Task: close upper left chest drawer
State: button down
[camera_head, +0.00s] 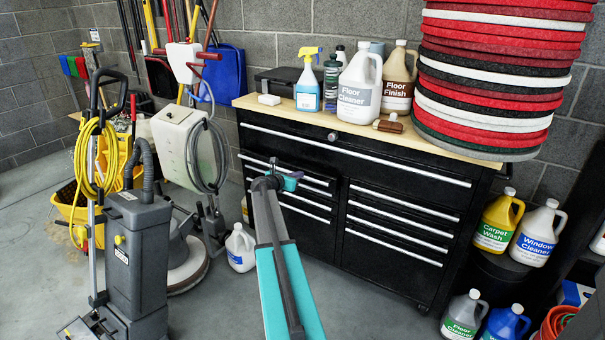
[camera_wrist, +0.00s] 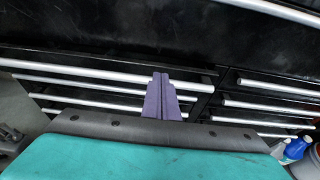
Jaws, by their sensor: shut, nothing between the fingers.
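The black chest (camera_head: 408,272) has a wide top drawer and two columns of smaller drawers with silver handles. The upper left drawer (camera_head: 318,186) appears to stand slightly out from the chest front. Its silver handle (camera_wrist: 100,73) crosses the wrist view behind my fingers. My gripper (camera_head: 292,177) is in front of this drawer, toward its middle. In the wrist view the purple fingers (camera_wrist: 161,96) are shut together and empty, overlapping the handle line. I cannot tell whether they touch the drawer. My arm hides part of the left column in the head view.
Bottles, including a floor cleaner jug (camera_head: 359,88), and a stack of pads (camera_head: 490,75) stand on the wooden top (camera_head: 262,106). A floor machine (camera_head: 137,250) and a white jug (camera_head: 240,248) stand left. More jugs (camera_head: 535,233) stand right. Floor shows before the chest.

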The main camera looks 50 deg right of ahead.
jog(key=shift+p+v, duration=0.4)
jog(key=shift+v, duration=1.55)
jog(key=s+a+f+m+y, duration=0.2)
jog(key=a+f+m+y, duration=0.1)
jog(key=a+f, duration=0.8)
jog(key=s+a+f+m+g+y, duration=0.1)
jog(key=s+a+f+m+y, duration=0.15)
jog(key=a+f, duration=0.85)
jog(key=s+a+f+m+y, duration=0.1)
jog(key=a+f+m+y, duration=0.15)
jog(key=a+f, duration=0.9)
jog(key=s+a+f+m+g+y, duration=0.1)
jog(key=s+a+f+m+y, duration=0.1)
jog(key=s+a, duration=0.7)
jog(key=s+a+f+m+g+y, duration=0.2)
jog(key=s+a+m, duration=0.3)
jog(key=s+a, duration=0.5)
jog(key=s+a+f+m+g+y, duration=0.2)
jog(key=s+a, duration=0.7)
jog(key=a, duration=0.9)
notch_tip(320, 180, down, 3)
jog(key=shift+s+r+m+y, duration=0.15)
jog(key=shift+s+m+y, duration=0.2)
jog(key=shift+m, duration=0.55)
jog(key=shift+a, duration=0.1)
